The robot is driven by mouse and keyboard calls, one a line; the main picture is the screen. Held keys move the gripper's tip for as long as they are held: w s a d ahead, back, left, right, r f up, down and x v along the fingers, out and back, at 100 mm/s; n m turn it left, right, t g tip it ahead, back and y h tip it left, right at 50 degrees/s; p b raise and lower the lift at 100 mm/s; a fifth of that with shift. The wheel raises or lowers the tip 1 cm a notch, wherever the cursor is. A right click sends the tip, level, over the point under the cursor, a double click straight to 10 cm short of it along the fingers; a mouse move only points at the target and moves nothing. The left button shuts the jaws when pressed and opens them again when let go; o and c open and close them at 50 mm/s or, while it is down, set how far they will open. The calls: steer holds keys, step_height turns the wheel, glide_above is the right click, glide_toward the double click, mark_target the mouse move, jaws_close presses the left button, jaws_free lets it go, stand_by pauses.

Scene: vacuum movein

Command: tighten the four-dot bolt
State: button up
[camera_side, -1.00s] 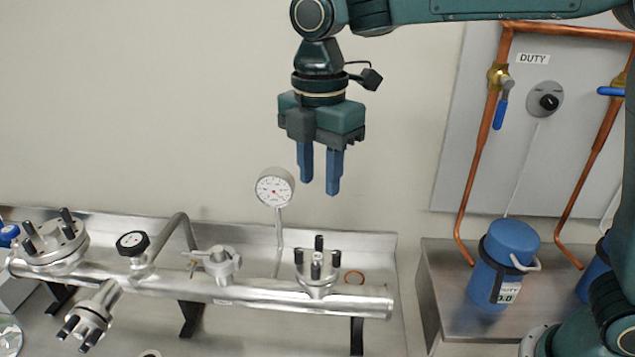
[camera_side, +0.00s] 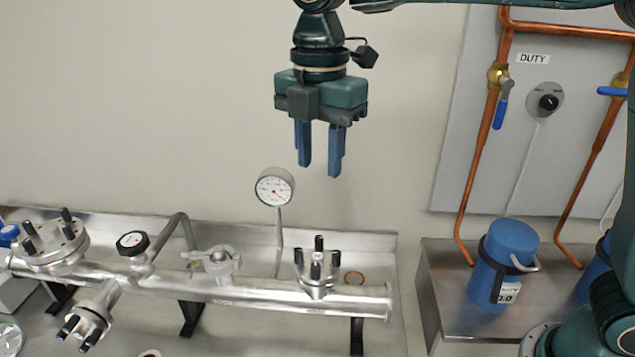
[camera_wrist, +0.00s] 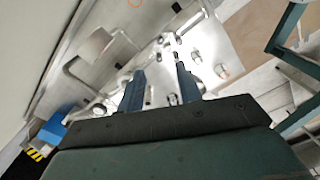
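My gripper (camera_side: 319,172) hangs in the air with its two blue fingers apart and nothing between them; it also shows in the wrist view (camera_wrist: 160,80). It is well above the right-hand flange (camera_side: 318,284) on the steel pipe, which carries several dark upright bolts (camera_side: 319,244). Another flange (camera_side: 52,245) with dark bolts stands at the pipe's left end. A third flange (camera_side: 88,325) with bolts faces down and forward at the lower left. The dot marks are too small to read, so I cannot tell which bolt is the four-dot one.
A round gauge (camera_side: 275,187) rises on a stem just left of and below my gripper. A black knob (camera_side: 132,243) and a clamp (camera_side: 216,262) sit along the pipe (camera_side: 255,294). A copper ring (camera_side: 354,278) lies right of the flange. A blue canister (camera_side: 512,250) stands at right.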

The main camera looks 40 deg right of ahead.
mark_target(319, 237)
steer(key=n, duration=0.4)
steer(key=shift+n, duration=0.3)
steer(key=shift+f, duration=0.15)
step_height(319, 237, down, 14)
steer(key=shift+r, duration=0.15)
stand_by(0.6)
jaws_close()
